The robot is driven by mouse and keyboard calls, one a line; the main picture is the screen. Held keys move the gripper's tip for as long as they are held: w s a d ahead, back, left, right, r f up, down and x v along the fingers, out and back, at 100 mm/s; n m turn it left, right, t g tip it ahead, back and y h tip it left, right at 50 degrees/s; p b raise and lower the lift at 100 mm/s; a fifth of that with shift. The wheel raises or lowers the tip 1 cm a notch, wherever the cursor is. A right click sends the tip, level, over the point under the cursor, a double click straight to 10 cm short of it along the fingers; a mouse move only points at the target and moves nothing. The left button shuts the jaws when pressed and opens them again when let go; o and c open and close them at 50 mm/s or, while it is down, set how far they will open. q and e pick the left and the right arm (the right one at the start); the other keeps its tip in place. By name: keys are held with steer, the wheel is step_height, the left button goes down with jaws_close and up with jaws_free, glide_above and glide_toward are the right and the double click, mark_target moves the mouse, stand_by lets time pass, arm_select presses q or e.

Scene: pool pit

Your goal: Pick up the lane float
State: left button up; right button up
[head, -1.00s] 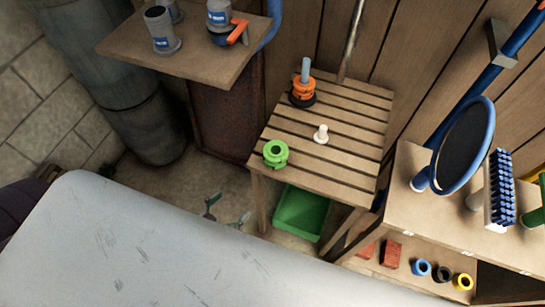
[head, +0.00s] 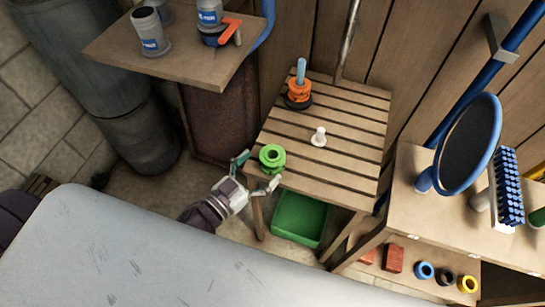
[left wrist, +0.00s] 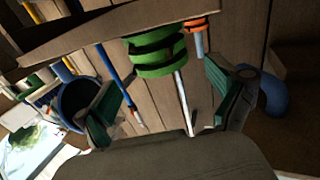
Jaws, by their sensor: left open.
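The green lane float (head: 271,158), a ribbed spool shape with a hole in its top, stands at the front left corner of the slatted wooden table (head: 345,125). My left gripper (head: 257,171) is at that corner with its fingers spread, one to the left of the float and one in front of it. In the left wrist view the green float (left wrist: 158,55) shows ahead of the open fingers (left wrist: 168,102), with nothing held between them. I cannot tell whether a finger touches the float. My right gripper is not in view.
A shelf with grey containers (head: 150,35) overhangs at upper left. A pale surface (head: 130,250) fills the foreground.

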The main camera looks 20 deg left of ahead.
mark_target(273, 151)
arm_select(q)
steer(key=x, duration=0.4)
steer(key=shift+w+d, duration=0.1)
steer(key=shift+w, duration=0.35)
steer(key=c, duration=1.2)
steer(key=shift+r, duration=0.15)
steer(key=shift+c, duration=0.2)
steer(key=shift+r+p, duration=0.45)
steer(key=shift+r, duration=0.15)
step_height(273, 151, up, 3)
steer(key=shift+p, duration=0.5)
steer(key=s+d+r, duration=0.2)
steer(key=d+r, duration=0.4)
steer(key=d, duration=0.5)
steer(key=shift+s+r+p, duration=0.3)
